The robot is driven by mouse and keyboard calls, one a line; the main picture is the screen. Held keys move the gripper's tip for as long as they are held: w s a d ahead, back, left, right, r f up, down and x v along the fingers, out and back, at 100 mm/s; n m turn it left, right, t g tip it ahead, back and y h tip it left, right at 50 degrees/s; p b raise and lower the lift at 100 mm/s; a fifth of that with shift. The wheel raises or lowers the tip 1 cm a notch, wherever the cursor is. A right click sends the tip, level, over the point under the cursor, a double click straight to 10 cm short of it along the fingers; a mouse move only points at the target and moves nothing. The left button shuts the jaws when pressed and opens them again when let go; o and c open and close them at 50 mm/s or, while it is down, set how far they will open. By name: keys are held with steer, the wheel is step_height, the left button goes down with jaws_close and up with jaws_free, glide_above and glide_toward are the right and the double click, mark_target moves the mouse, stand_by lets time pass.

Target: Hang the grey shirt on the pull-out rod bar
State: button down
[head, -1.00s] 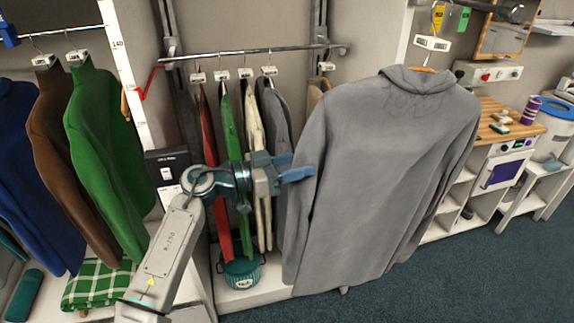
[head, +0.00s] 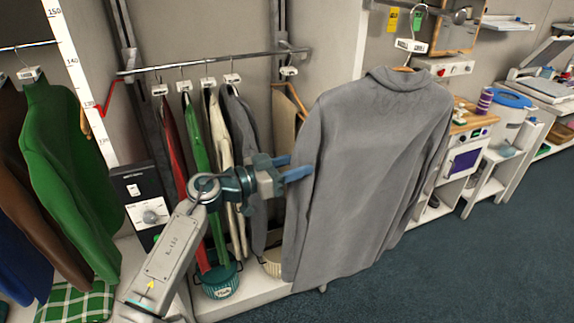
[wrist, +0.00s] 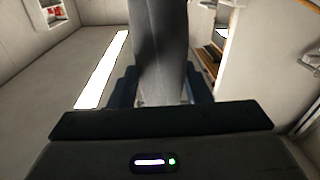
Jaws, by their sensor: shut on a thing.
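The grey shirt (head: 370,170) hangs on a wooden hanger with a white tag (head: 411,46) and a metal hook (head: 420,15). In the wrist view, grey cloth (wrist: 160,50) stands between the two fingers. The shirt hides much of what lies behind it.
A wall rail (head: 215,60) at left carries several garments, including a green shirt (head: 192,130). A green shirt (head: 65,170) hangs further left. A teal basket (head: 220,281) stands below the rail. A toy kitchen (head: 462,165) stands right. Blue carpet (head: 470,260) is clear in front.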

mark_target(328, 165)
steer(key=shift+w+d+r+p, duration=0.25)
steer(key=shift+w+d, duration=0.05)
steer(key=shift+d, duration=0.25)
steer(key=shift+w+d+r+p, duration=0.2)
steer(key=shift+w+d, duration=0.05)
steer(key=shift+d, duration=0.25)
steer(key=d, duration=0.1)
steer(key=d+f, duration=0.1)
steer(key=d, duration=0.1)
steer(key=d+b, duration=0.1)
steer(key=shift+w+d+f, duration=0.35)
steer(key=shift+f, duration=0.05)
steer(key=shift+w+d+f+b, duration=0.1)
steer(key=shift+d+f+b, duration=0.2)
steer(key=shift+d+b, duration=0.3)
steer(key=shift+w+a+f, duration=0.1)
steer(key=shift+a+f, duration=0.05)
steer(key=shift+a, duration=0.65)
